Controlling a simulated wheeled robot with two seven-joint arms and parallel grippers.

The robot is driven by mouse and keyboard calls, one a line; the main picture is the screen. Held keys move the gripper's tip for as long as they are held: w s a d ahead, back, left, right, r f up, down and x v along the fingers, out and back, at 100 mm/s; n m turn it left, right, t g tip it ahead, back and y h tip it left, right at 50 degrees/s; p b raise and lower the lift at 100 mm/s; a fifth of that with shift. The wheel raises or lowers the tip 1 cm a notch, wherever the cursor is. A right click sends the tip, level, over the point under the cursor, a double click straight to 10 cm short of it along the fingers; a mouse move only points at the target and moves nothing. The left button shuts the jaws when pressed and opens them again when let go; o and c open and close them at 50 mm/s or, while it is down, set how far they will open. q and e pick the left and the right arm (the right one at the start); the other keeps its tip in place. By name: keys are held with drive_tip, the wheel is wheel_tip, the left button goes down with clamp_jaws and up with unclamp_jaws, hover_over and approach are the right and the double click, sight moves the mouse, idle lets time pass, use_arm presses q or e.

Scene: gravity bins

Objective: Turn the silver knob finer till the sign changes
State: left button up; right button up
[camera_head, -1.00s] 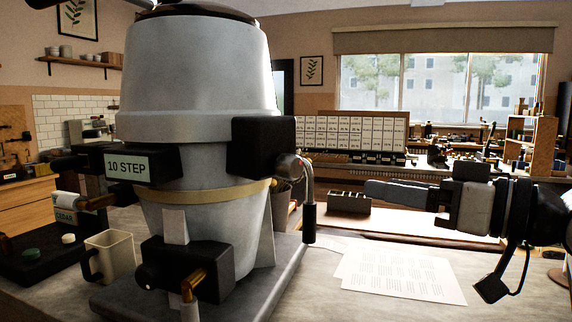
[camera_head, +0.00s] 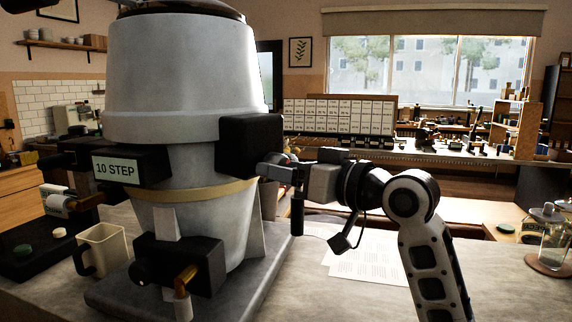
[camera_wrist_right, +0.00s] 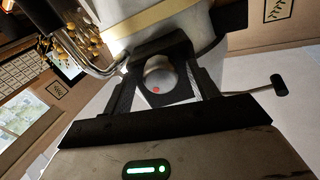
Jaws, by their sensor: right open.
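The silver knob (camera_wrist_right: 158,76) shows in the right wrist view as a rounded silver piece with a red dot, on the side of the large grey machine (camera_head: 185,80). My right gripper (camera_wrist_right: 163,92) is open, with one finger on each side of the knob; I cannot tell whether they touch it. In the head view my right gripper (camera_head: 275,168) reaches the machine's right side and hides most of the knob. The sign (camera_head: 115,169) on the machine's front reads "10 STEP". My left gripper is not in view.
A bent metal lever with a black grip (camera_head: 297,215) hangs close beside my right gripper. A cream mug (camera_head: 105,250) stands at the machine's left. Printed sheets (camera_head: 370,262) lie on the worktop to the right. A glass jar (camera_head: 553,240) stands at the far right.

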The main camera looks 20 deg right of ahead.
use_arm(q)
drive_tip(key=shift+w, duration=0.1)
use_arm(e)
drive_tip(key=shift+w+a, duration=0.1)
drive_tip(key=shift+w, duration=0.05)
drive_tip(key=shift+c, duration=0.3)
drive_tip(key=c, duration=0.9)
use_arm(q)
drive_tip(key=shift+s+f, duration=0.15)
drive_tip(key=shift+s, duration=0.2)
use_arm(e)
drive_tip(key=shift+n, duration=0.9)
drive_tip(key=shift+c, duration=0.2)
drive_tip(key=o, duration=1)
